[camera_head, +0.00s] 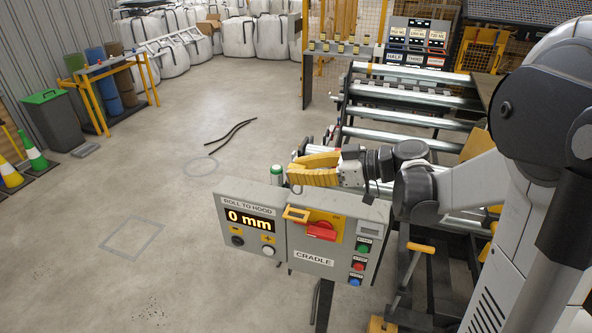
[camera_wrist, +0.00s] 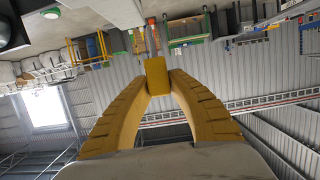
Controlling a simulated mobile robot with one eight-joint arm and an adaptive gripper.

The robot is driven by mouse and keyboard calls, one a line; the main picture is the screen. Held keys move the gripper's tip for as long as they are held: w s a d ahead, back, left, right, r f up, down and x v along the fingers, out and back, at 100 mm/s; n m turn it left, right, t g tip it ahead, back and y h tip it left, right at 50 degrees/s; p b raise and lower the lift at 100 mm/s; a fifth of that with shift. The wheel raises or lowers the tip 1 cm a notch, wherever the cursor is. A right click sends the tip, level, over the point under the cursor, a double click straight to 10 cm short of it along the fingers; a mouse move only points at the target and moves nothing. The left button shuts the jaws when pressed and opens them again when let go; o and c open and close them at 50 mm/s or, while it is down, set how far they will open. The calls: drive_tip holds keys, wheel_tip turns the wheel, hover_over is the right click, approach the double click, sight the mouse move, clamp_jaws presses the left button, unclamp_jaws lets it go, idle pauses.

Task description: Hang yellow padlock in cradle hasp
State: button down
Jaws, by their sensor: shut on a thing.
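My gripper (camera_head: 312,172) has ridged yellow fingers and reaches left above the cradle control box. In the wrist view its fingers (camera_wrist: 157,85) are closed on the yellow padlock (camera_wrist: 157,70), a small block at their tips. Grey and red shapes show just beyond the block; I cannot tell whether one is the shackle. In the head view the padlock blends with the yellow fingers. The box marked CRADLE (camera_head: 314,261) carries a red handle (camera_head: 320,231) on a yellow plate. An orange-yellow fitting (camera_head: 296,214) sits left of it, below my gripper, perhaps the hasp.
The ROLL TO HOOD display (camera_head: 249,219) reads 0 mm, beside the cradle box. A green-topped post (camera_head: 277,174) stands behind the panel, close to my gripper. The roller frame (camera_head: 400,118) lies behind my arm. Floor to the left is open, with dark strips (camera_head: 231,135) on it.

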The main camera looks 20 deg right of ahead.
drive_tip(key=shift+f, duration=0.15)
drive_tip(key=shift+a+f+b, duration=0.1)
drive_tip(key=shift+f+b, duration=2.45)
drive_tip(key=shift+f, duration=0.2)
drive_tip(key=shift+f+b, duration=2.05)
drive_tip(key=shift+f, duration=0.15)
drive_tip(key=c, duration=1.3)
unclamp_jaws()
drive_tip(key=shift+o, duration=0.2)
approach(296, 189)
drive_tip(key=f, duration=0.1)
drive_tip(key=d+f, duration=0.1)
drive_tip(key=s+d+f, duration=0.1)
drive_tip(key=f, duration=0.1)
drive_tip(key=shift+a, duration=0.1)
